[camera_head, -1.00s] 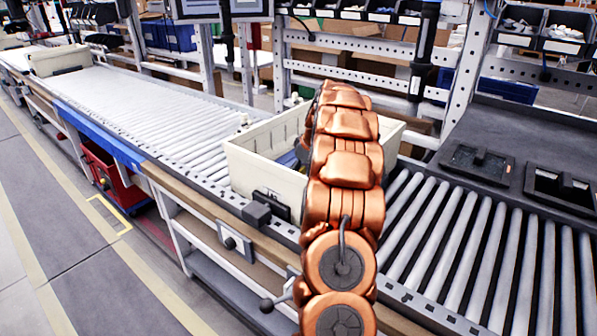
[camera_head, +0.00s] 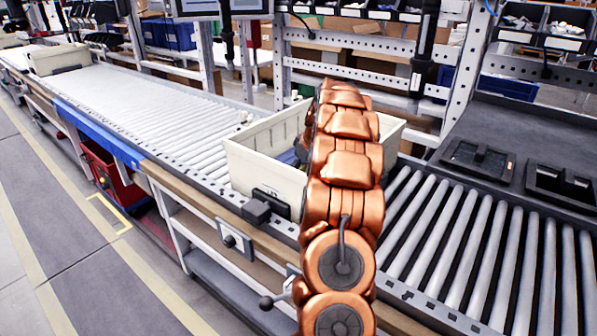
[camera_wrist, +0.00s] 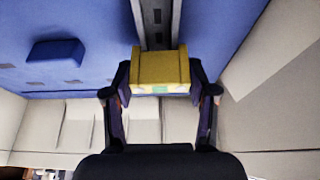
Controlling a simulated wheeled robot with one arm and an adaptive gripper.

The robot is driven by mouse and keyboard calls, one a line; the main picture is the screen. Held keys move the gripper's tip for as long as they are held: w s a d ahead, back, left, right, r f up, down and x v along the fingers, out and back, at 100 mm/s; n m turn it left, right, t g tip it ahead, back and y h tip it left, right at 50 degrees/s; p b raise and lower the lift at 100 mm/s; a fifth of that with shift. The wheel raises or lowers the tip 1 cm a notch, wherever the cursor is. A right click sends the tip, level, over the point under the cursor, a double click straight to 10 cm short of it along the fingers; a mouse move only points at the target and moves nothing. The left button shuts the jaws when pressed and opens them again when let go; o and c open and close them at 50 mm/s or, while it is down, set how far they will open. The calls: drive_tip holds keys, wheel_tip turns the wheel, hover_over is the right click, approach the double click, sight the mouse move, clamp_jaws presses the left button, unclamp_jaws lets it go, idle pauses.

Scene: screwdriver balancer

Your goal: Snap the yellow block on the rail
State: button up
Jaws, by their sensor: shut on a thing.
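The yellow block (camera_wrist: 160,70) is held between the two fingertips of my gripper (camera_wrist: 161,84) in the wrist view. Its far edge overlaps the near end of the grey slotted rail (camera_wrist: 157,25), which runs away from it along the blue surface. I cannot tell whether the block touches the rail or is just above it. In the head view my copper arm hides the gripper, the block and the rail. The arm reaches down into the cream bin (camera_head: 262,180).
A blue raised piece (camera_wrist: 56,53) is at the left on the blue surface (camera_wrist: 90,25). Cream bin walls surround it. The bin stands on a roller conveyor (camera_head: 180,125). Dark trays (camera_head: 478,163) lie at the right, and a metal rack stands behind.

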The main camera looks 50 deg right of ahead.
drive_tip(key=o, duration=1.1)
drive_tip(key=shift+c, duration=0.2)
drive_tip(key=shift+r, duration=0.1)
drive_tip(key=v, duration=1.1)
drive_tip(key=shift+s+r, duration=0.15)
drive_tip(key=shift+r, duration=0.2)
